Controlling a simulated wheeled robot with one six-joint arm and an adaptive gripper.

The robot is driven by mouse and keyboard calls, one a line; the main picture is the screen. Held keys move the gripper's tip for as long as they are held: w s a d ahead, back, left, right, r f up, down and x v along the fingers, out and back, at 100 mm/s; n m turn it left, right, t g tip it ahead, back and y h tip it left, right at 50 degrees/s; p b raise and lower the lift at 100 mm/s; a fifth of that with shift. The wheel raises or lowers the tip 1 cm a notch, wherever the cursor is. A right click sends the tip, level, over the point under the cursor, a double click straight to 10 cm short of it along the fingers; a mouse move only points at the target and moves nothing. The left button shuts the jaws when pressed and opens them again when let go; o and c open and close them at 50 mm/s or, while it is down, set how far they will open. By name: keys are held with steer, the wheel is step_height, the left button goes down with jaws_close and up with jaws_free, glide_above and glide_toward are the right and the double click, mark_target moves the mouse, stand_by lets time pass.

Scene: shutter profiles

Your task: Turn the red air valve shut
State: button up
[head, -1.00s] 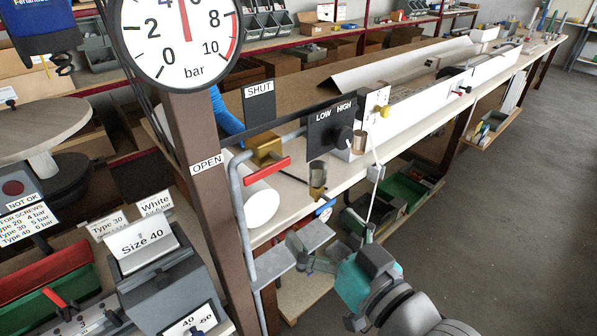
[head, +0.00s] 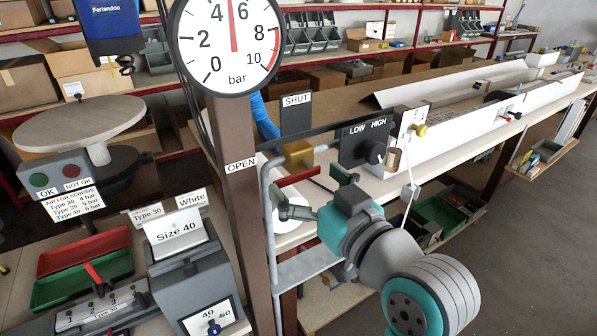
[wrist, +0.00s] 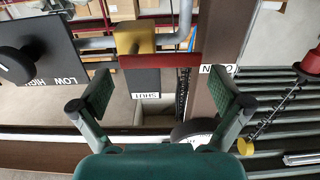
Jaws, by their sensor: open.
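The red valve lever (head: 298,178) sits on a brass valve body (head: 298,153) on the pipe beside the brown post. It points toward the OPEN label (head: 241,165); the SHUT label (head: 297,100) is on a dark plate above. In the upside-down wrist view, the lever (wrist: 170,66) extends from the brass body (wrist: 135,38) toward the OPEN label (wrist: 216,71). My gripper (wrist: 160,97) is open and empty, its fingers spread to either side of the lever's line and apart from it. In the head view my gripper (head: 322,192) is just right of and below the lever, partly hidden by my wrist.
A pressure gauge (head: 228,40) on the post reads about 5 bar. A grey pipe (head: 268,205) and shelf are close below. The floor at right is clear.

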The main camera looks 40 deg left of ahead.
steer(key=shift+x, duration=1.4)
steer(key=c, duration=1.4)
